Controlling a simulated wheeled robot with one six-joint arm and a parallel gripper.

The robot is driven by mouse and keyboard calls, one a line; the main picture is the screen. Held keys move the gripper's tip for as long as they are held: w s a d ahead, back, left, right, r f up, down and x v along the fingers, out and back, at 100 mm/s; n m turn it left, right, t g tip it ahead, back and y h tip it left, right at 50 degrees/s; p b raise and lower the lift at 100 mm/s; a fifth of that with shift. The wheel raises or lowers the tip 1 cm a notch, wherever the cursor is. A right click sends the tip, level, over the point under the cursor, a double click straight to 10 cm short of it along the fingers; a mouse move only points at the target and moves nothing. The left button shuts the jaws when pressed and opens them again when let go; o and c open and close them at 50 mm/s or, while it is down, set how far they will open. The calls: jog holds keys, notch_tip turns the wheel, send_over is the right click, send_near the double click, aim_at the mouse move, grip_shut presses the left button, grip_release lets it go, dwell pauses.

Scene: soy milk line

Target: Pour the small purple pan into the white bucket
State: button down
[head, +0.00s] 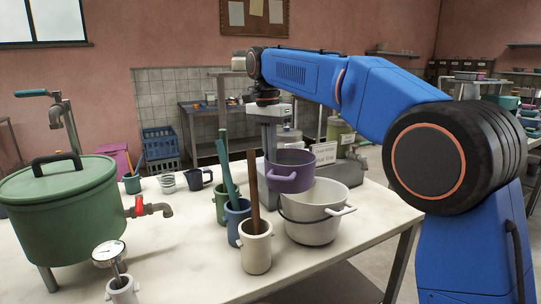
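The small purple pan (291,172) is upright, its short handle facing me. It overlaps the upper left of the white bucket (312,229) in the head view. I cannot tell if it hangs above the bucket or stands just behind it. The white bucket stands near the table's front right, with side handles and a dark wire bail; its inside looks pale and empty where visible. My gripper (269,155) points straight down at the pan's back left rim. Its fingertips are hidden behind the pan, so its grip does not show. The pan's contents are not visible.
Left of the bucket stand a white cup (256,253) with a brown stick, a blue cup (237,228) and a green cup (221,211). A large green pot (60,215) with a red-handled tap stands far left.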

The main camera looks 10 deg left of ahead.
jog(key=s+a+r, duration=0.1)
jog(key=s+r, duration=0.2)
jog(key=s, duration=0.1)
jog(key=shift+s+r, duration=0.35)
jog(key=shift+r, duration=0.05)
